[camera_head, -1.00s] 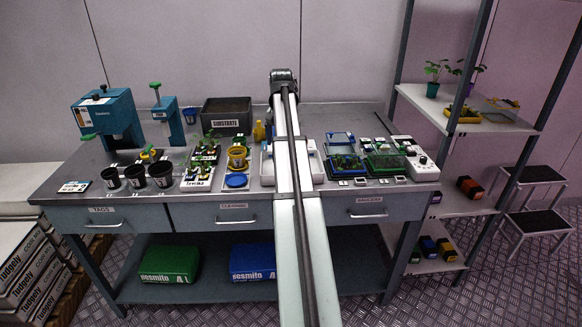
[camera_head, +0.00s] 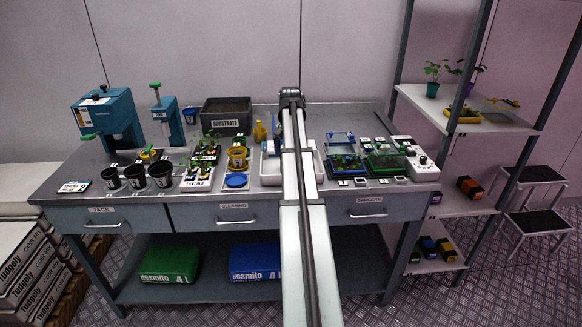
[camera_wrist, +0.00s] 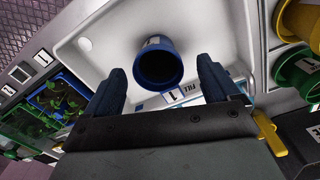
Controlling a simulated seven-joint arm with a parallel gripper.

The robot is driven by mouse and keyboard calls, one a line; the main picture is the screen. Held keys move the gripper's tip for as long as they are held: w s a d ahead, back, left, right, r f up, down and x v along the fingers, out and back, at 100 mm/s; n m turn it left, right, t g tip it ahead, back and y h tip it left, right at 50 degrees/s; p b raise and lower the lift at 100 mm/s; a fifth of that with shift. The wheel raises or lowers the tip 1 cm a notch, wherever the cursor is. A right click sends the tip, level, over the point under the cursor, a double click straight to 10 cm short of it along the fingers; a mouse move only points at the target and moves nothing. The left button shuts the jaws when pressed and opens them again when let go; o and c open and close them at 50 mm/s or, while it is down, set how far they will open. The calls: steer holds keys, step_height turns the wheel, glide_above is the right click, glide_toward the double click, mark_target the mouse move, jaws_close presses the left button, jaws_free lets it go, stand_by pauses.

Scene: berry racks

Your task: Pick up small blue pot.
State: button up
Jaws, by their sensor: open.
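A small blue pot (camera_wrist: 158,66), dark inside and with a white label, is in the white basin in the wrist view. Its mouth faces my camera. My gripper (camera_wrist: 163,75) is open, with one dark blue finger on each side of the pot's image. I cannot tell how far the fingertips are above it. In the head view, my arm hides the gripper and this pot.
The white basin (camera_head: 270,178) sits mid-bench under my arm. Seedling trays (camera_head: 385,163) are to the right. Black pots (camera_head: 160,175) line the front left. A substrate bin (camera_head: 226,117) stands behind.

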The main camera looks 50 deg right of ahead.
steer(key=shift+d+f, duration=0.1)
steer(key=shift+f, duration=2.45)
